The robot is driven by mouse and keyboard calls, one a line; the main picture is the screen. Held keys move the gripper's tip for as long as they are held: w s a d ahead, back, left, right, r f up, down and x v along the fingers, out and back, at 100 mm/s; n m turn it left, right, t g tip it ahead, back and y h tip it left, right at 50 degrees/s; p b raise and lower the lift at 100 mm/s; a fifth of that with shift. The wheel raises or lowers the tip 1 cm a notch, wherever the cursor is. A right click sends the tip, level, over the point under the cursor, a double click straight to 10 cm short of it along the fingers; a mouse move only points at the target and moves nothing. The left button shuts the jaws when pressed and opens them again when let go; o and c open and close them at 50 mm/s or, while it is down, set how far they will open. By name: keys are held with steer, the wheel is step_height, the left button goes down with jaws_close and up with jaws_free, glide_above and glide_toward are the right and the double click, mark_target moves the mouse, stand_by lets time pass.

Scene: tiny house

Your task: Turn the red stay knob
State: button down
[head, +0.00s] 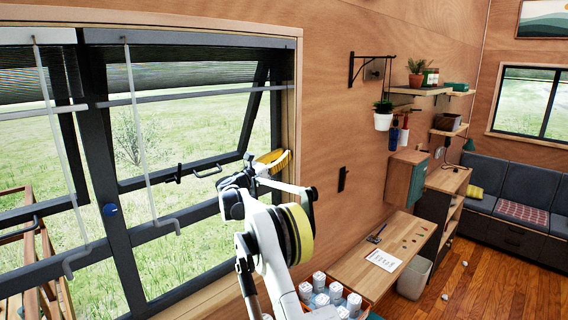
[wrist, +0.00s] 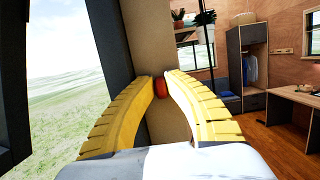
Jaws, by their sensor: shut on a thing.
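The red stay knob (wrist: 160,87) shows in the wrist view as a small red piece between the tips of my two yellow fingers. It sits at the window frame's right side post. My gripper (wrist: 161,90) is shut on it, with a fingertip on each side. In the head view my gripper (head: 274,160) is at the right edge of the open window (head: 190,171), and the red knob is hidden there. The window sash is tilted outward at its bottom.
A blue knob (head: 110,209) is on the middle window post. Crank rods (head: 137,120) hang before the panes. A wooden desk (head: 380,262) with paper stands below right, near a crate of white-capped bottles (head: 333,292). A black wall hook (head: 343,179) is right of the window.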

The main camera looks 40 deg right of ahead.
steer(key=c, duration=1.4)
jaws_free()
steer(key=shift+d, duration=0.1)
steer(key=v, duration=0.7)
steer(key=shift+a, duration=0.3)
